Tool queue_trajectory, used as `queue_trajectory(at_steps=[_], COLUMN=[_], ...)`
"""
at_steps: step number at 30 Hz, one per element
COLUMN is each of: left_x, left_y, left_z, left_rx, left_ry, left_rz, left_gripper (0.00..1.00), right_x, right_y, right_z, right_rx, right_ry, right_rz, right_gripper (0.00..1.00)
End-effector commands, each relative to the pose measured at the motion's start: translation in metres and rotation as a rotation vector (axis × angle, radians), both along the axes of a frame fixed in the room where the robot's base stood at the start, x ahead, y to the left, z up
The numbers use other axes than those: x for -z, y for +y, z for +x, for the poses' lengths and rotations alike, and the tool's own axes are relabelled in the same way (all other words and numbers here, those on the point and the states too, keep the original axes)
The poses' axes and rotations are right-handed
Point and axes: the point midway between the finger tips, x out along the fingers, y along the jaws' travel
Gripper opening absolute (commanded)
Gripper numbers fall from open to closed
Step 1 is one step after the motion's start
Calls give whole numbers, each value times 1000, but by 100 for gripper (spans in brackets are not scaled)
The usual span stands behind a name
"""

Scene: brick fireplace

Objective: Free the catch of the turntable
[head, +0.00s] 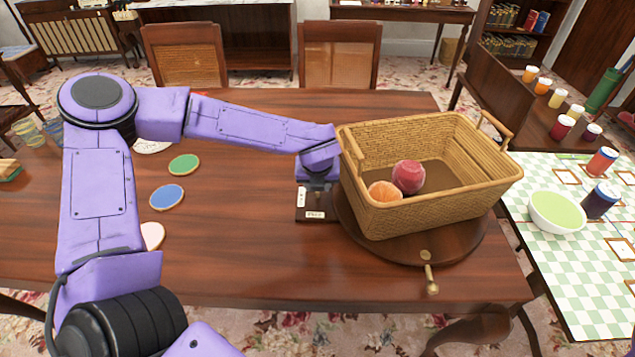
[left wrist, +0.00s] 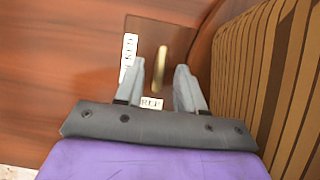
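The turntable (head: 440,250) is a round dark wooden disc on the table, with a brass handle (head: 430,280) at its front rim. The catch sits on a dark plate (head: 299,216) at its left; the plate also shows in the left wrist view (left wrist: 148,50). It has a brass lever (left wrist: 161,68) and two white labels, one upright (left wrist: 128,57) and one lower (left wrist: 151,103); I cannot read them surely. My left gripper (left wrist: 159,67) is open, pointing down over the plate, the lever between its fingers in that view. Contact is unclear. My right gripper is not in view.
A wicker basket (head: 440,215) holding a red fruit (head: 408,177) and an orange one (head: 385,191) stands on the turntable, close to my left gripper. Coloured discs lie left on the table. A checked table (head: 570,260) with a bowl (head: 557,212) stands right.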

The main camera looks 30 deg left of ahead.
Motion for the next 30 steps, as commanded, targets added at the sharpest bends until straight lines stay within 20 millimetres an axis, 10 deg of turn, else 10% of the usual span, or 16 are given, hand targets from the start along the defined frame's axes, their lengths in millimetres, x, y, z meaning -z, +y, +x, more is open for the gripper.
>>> queue_trajectory(at_steps=[10,21,30], left_x=[-7,-80,-98], left_y=[-1,-18,-22], left_z=[-1,-27,-34], left_rx=[2,2,1], left_ry=[-3,-4,1], left_rz=[-1,0,0], left_gripper=[38,38,38], right_x=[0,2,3], right_y=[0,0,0], right_z=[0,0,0], right_rx=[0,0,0], right_ry=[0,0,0], right_rz=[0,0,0], right_gripper=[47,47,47])
